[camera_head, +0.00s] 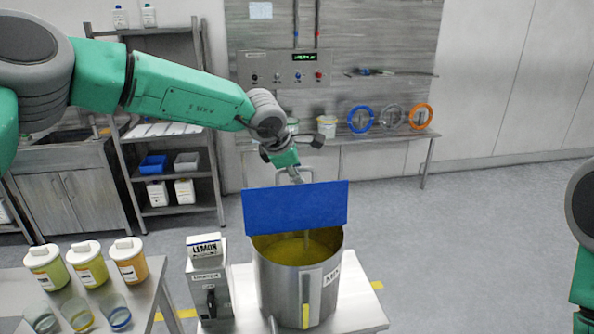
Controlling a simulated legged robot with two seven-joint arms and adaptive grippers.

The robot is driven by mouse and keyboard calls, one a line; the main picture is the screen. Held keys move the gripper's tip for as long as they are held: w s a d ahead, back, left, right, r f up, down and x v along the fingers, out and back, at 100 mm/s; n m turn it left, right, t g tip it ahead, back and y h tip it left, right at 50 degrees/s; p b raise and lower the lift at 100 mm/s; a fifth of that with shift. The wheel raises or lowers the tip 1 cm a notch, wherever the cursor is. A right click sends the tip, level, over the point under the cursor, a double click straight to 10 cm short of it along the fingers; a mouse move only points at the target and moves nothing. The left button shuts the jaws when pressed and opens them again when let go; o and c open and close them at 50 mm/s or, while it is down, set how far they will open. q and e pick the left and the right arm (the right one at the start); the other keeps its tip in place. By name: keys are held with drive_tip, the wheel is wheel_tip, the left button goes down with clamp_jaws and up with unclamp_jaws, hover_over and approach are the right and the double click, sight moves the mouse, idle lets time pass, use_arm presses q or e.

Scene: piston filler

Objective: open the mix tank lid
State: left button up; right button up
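The mix tank (290,287) is a grey metal cylinder at the lower middle, with a label and a yellow-marked level strip on its front. Its blue lid (296,208) stands steeply raised at the back of the rim, so the yellow liquid (290,250) inside shows. My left gripper (297,176) is just behind the lid's top edge, by a light grey bar that looks like a handle. The lid hides part of this spot; I cannot tell if the fingers are closed or touching. My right arm shows only at the right edge; its gripper is out of view.
Several lidded jars (87,262) and glasses are on the left table (150,285). Shelves (170,170) and a wall bench (385,137) with rings are behind. The floor at right is clear.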

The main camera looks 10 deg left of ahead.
use_arm(q)
drive_tip(key=v, duration=1.2)
